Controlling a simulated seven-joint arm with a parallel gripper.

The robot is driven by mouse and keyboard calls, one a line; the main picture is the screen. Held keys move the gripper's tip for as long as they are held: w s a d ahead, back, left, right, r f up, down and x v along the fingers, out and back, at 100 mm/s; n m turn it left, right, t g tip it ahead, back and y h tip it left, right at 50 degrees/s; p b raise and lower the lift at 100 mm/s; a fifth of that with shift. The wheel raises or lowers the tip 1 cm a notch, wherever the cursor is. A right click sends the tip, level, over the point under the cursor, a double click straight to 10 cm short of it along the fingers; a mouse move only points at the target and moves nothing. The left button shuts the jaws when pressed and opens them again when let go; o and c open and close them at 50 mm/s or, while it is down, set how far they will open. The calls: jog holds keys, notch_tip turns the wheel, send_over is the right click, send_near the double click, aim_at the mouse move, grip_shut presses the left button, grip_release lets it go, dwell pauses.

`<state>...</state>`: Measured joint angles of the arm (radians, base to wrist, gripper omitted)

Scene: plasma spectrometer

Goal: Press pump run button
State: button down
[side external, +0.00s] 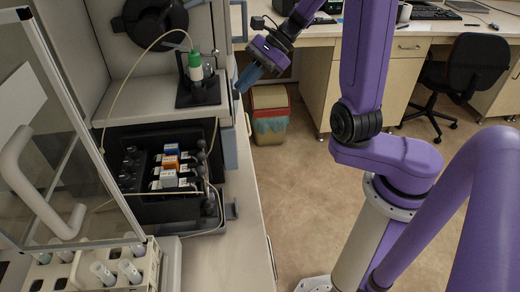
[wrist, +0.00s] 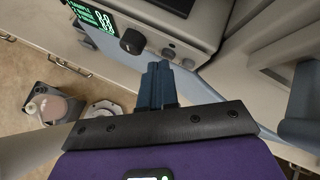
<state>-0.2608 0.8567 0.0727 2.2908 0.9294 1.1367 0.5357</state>
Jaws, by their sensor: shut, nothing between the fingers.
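My gripper (wrist: 157,68) is shut and empty, its two blue fingers pressed together. In the wrist view the fingertips are close to the front panel (wrist: 205,35) of a light grey instrument. That panel carries a green-lettered display (wrist: 93,17), a black knob (wrist: 132,41) and two small round grey buttons, one (wrist: 168,53) just past the fingertips and one (wrist: 188,63) to its right. I cannot tell which is the pump run button or whether the fingers touch the panel. In the side view my gripper (side external: 246,78) is beside the instrument's right edge; the panel is hidden there.
A green-capped bottle (side external: 195,66) stands on the instrument's ledge. A black module (side external: 165,165) with orange, blue and white blocks sits below. A tube rack (side external: 115,270) is at front left, beside a glass door (side external: 75,110). Open floor (side external: 295,180) lies to the right.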

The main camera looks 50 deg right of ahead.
jog(key=shift+w, duration=0.1)
dwell(0.3)
jog(key=shift+s+d, duration=0.35)
jog(key=shift+s, duration=0.05)
jog(key=s+d, duration=0.4)
jog(key=shift+s, duration=0.15)
dwell(0.6)
